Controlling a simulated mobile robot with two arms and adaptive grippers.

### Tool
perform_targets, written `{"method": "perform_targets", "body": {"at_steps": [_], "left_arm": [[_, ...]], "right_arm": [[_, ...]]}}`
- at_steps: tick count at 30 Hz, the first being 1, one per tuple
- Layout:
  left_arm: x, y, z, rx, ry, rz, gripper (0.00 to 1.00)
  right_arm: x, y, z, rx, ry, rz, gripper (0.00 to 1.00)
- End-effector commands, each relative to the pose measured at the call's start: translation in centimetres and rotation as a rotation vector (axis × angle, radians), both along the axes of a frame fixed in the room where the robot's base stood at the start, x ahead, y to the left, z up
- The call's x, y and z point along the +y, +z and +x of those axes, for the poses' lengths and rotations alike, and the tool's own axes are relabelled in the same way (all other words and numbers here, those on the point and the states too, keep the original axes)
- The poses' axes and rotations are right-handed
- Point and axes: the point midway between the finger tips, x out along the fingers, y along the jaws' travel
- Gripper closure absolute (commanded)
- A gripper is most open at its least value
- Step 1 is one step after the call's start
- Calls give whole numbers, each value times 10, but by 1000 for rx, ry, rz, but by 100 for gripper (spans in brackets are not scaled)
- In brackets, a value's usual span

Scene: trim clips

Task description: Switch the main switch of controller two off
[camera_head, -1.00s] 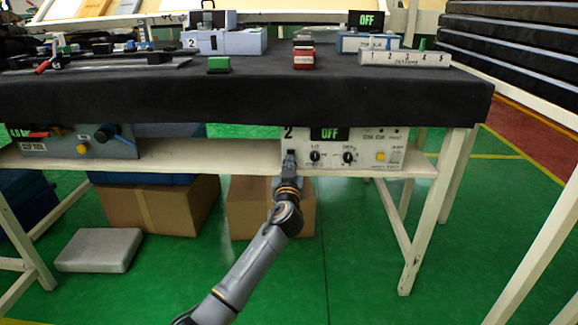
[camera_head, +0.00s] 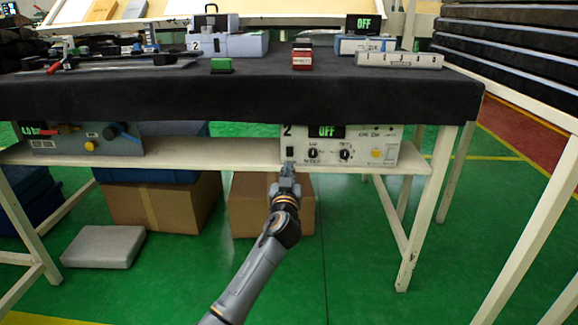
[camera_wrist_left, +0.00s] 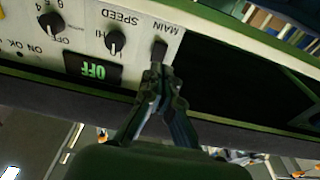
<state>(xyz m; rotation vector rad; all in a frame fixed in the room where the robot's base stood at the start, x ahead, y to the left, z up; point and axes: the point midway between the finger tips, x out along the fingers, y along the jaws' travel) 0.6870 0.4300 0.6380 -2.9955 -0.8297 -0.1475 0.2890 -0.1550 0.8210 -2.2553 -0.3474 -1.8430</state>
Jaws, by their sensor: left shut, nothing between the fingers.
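Controller two (camera_head: 365,147) is a cream box marked "2" on the shelf under the black-covered table, and its green display (camera_head: 326,131) reads OFF. Its main switch (camera_head: 290,153) is a small black rocker at the left of the front panel. In the left wrist view the switch (camera_wrist_left: 159,50) sits beside the word MAIN, and the display (camera_wrist_left: 93,70) also reads OFF. My left gripper (camera_head: 288,166) is shut and empty, its fingertips just below the switch in the head view. In the wrist view the fingertips (camera_wrist_left: 157,72) are close to the switch; I cannot tell whether they touch. My right gripper is not in view.
A blue-grey clip tool unit (camera_head: 82,138) stands on the same shelf (camera_head: 215,154) at the left. Cardboard boxes (camera_head: 165,205) are below the shelf. The table top (camera_head: 250,95) holds several fixtures.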

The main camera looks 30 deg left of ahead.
Motion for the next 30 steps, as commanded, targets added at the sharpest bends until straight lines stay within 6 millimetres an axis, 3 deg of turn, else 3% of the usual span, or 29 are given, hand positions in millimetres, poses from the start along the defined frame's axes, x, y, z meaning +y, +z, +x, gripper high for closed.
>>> {"method": "perform_targets", "body": {"at_steps": [15, 30], "left_arm": [[-39, -10, -63, 4, 0, -3, 100], [-42, -10, -69, 3, 1, -1, 100]], "right_arm": [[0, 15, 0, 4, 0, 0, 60], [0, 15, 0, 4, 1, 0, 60]]}}
